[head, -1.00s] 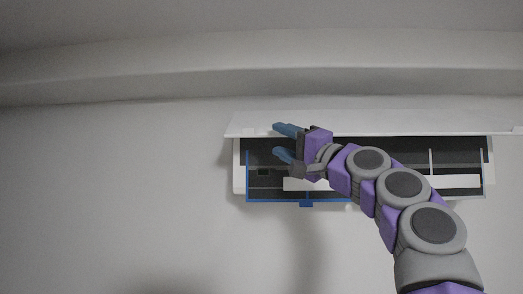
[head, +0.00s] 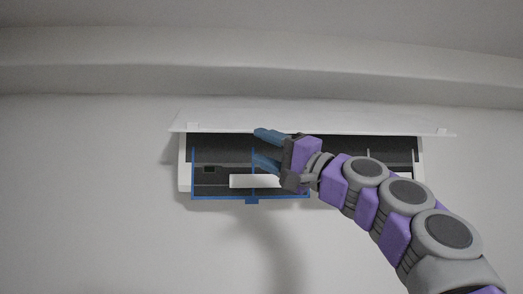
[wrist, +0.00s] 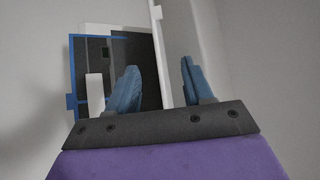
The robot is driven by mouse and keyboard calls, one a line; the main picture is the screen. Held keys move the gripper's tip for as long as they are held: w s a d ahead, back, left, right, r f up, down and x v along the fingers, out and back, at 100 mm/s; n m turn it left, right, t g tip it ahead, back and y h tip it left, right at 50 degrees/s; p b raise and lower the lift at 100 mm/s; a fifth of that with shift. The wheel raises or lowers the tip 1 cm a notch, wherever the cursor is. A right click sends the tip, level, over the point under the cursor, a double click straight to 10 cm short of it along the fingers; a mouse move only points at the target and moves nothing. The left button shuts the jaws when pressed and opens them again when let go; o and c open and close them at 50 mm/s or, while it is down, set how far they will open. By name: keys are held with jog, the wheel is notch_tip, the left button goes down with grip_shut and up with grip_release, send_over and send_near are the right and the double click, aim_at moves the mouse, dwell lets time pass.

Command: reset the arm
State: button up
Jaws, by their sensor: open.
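My arm reaches up from the lower right in the head view, and my gripper (head: 262,147) is in front of the wall unit (head: 185,178). Its two blue fingers are apart with nothing between them. In the wrist view the gripper (wrist: 158,88) is also open, one finger over the dark interior and the other beside the raised white cover. Part of the unit is hidden behind my arm.
The white unit has its cover (head: 300,121) lifted at the top. A blue-edged frame (head: 222,198) with a tab below spans its left part; it also shows in the wrist view (wrist: 72,80). The wall (head: 90,200) at left is bare.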

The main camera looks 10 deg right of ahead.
jog(key=s+a+f+n+g+h+b, duration=0.1)
jog(key=s+a+f+g+h+b, duration=0.3)
jog(key=f, duration=0.9)
jog(key=s+a+f+n+g+h+p, duration=0.1)
jog(key=s+a+f+n+g, duration=0.15)
jog(key=a+f, duration=0.65)
jog(key=s+a+f+g+h+b, duration=0.2)
jog(key=s+f+g, duration=0.15)
jog(key=f, duration=1.25)
jog(key=s+d+f+g+h+b, duration=0.1)
jog(key=s+d+f+h, duration=0.1)
jog(key=s+f, duration=0.35)
jog(key=s+d+f+g+h+b, duration=0.1)
jog(key=s+d+f, duration=0.15)
jog(key=f, duration=0.55)
jog(key=s+d+f+g+h, duration=0.1)
jog(key=s+d+f+h, duration=0.15)
jog(key=f, duration=0.45)
jog(key=s+d+f+g+h+b, duration=0.1)
jog(key=s+d+f+g+h, duration=0.1)
jog(key=s+d+f, duration=0.3)
jog(key=s+d+f+g+h+b, duration=0.1)
jog(key=s+d+f+g+h, duration=0.1)
jog(key=s+d+f, duration=0.3)
jog(key=s+f, duration=0.4)
jog(key=s, duration=0.2)
jog(key=shift+s+d+f, duration=0.25)
jog(key=shift+s+d, duration=0.1)
jog(key=shift+d, duration=0.05)
jog(key=shift+d, duration=0.25)
